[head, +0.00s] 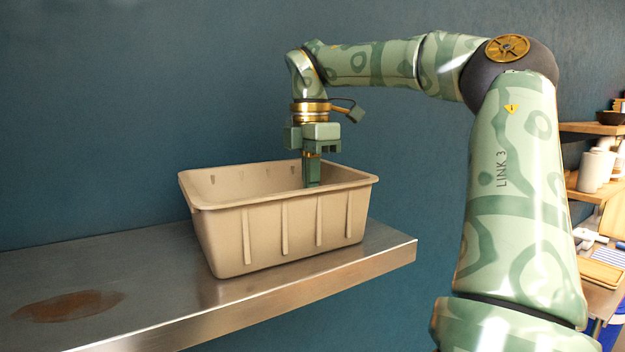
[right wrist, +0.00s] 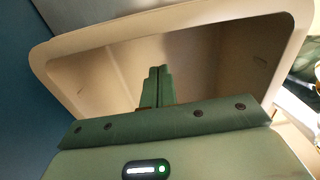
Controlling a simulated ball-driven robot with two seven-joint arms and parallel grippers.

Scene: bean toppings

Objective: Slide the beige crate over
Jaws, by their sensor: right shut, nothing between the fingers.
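The beige crate (head: 290,235) stands upright on a metal shelf (head: 150,270), near the shelf's right end. It is open at the top, and the part of its inside that shows looks empty. My right gripper (head: 312,184) points down with its shut fingertips inside the crate's opening, near the right part. Nothing is between the fingers. In the right wrist view the shut fingers (right wrist: 158,88) reach into the crate (right wrist: 110,65), whose rim surrounds them. Whether the fingers touch a crate wall cannot be told. My left gripper is not in view.
A brown stain (head: 68,306) marks the shelf's left part, which is otherwise clear. A dark blue wall (head: 120,110) stands behind. The shelf ends just right of the crate. Wooden shelves with white containers (head: 594,170) stand at the far right.

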